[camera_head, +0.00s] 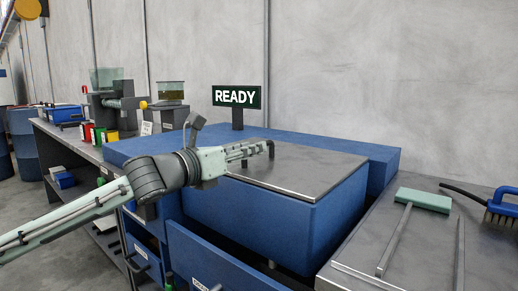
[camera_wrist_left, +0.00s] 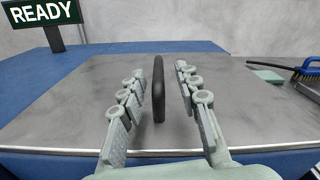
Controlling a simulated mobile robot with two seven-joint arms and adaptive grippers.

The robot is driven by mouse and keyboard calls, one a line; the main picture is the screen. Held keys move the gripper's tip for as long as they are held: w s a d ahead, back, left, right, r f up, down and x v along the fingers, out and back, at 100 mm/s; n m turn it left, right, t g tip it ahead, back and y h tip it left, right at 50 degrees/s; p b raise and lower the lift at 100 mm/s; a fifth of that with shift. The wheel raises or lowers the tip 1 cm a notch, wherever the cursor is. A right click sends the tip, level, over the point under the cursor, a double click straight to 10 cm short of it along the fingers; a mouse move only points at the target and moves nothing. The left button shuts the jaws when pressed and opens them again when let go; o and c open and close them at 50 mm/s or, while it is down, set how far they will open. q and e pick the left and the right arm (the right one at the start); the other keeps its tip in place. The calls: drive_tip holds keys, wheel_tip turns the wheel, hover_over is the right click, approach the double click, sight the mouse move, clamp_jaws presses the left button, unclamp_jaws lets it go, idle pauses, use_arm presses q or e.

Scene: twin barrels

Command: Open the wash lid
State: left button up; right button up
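The wash lid (camera_head: 310,170) is a flat grey metal plate lying level on top of a blue box-shaped tub (camera_head: 270,215), shut. It also fills the middle of the left wrist view (camera_wrist_left: 75,105). A dark upright handle (camera_wrist_left: 158,90) stands on the lid. My left gripper (camera_head: 262,149) reaches in from the left, low over the lid. Its two fingers (camera_wrist_left: 160,75) are open, one on each side of the handle, with a visible gap on both sides. The handle is mostly hidden by the gripper in the head view. My right gripper is not in view.
A READY sign (camera_head: 237,97) stands behind the lid. To the right, a grey bench (camera_head: 420,250) holds a squeegee-like tool (camera_head: 424,199) and a blue brush (camera_head: 503,207). Blue drawers (camera_head: 215,262) stick out below the tub. A cluttered bench stands at left.

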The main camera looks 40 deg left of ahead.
sight(270, 142)
use_arm(q)
drive_tip(key=shift+w, duration=1.95)
drive_tip(key=shift+c, duration=0.2)
clamp_jaws()
